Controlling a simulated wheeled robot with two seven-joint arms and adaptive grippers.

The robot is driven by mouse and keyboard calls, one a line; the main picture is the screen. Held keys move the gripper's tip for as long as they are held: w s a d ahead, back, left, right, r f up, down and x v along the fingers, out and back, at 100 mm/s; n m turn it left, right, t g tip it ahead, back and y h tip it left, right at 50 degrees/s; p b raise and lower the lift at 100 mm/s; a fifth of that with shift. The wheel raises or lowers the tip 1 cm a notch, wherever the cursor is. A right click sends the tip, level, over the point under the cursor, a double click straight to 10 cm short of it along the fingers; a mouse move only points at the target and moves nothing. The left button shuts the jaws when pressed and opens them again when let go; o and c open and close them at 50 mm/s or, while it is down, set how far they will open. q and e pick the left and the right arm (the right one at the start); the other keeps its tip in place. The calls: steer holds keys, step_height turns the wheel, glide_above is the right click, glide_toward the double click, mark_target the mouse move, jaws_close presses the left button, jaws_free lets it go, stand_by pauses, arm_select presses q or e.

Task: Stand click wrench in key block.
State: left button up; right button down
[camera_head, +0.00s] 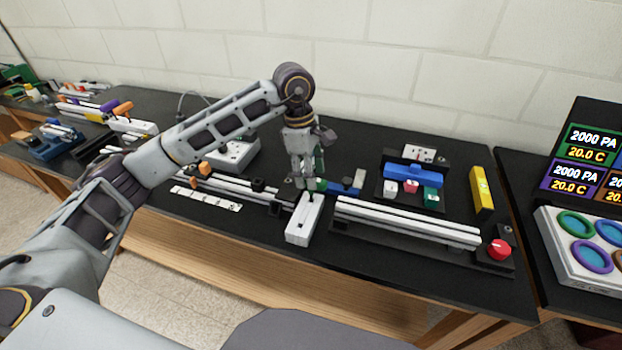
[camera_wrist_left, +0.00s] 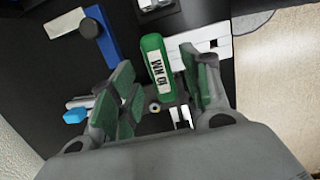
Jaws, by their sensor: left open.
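The click wrench has a green handle labelled "10 NM" and shows in the left wrist view (camera_wrist_left: 156,62). The white key block (camera_head: 300,234) lies on the black bench in the middle of the head view; a white slotted piece, seemingly this block, is beside the handle in the left wrist view (camera_wrist_left: 217,45). My left gripper (camera_head: 306,184) points down over the block's far end. It is open, with its green-padded fingers (camera_wrist_left: 157,82) on either side of the handle. The wrench's lower end is mostly hidden, so I cannot tell how it sits in the block. My right gripper is out of view.
White extrusion rails (camera_head: 405,222) lie right of the block, with a red knob (camera_head: 500,250) at their end. A blue bar (camera_head: 359,179) is just right of my gripper. A yellow level (camera_head: 482,190) and a blue-topped rack (camera_head: 413,172) stand farther right.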

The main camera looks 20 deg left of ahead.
arm_select(q)
step_height(320, 180, up, 9)
steer(key=a, duration=0.1)
steer(key=shift+a+f, duration=0.15)
stand_by(0.8)
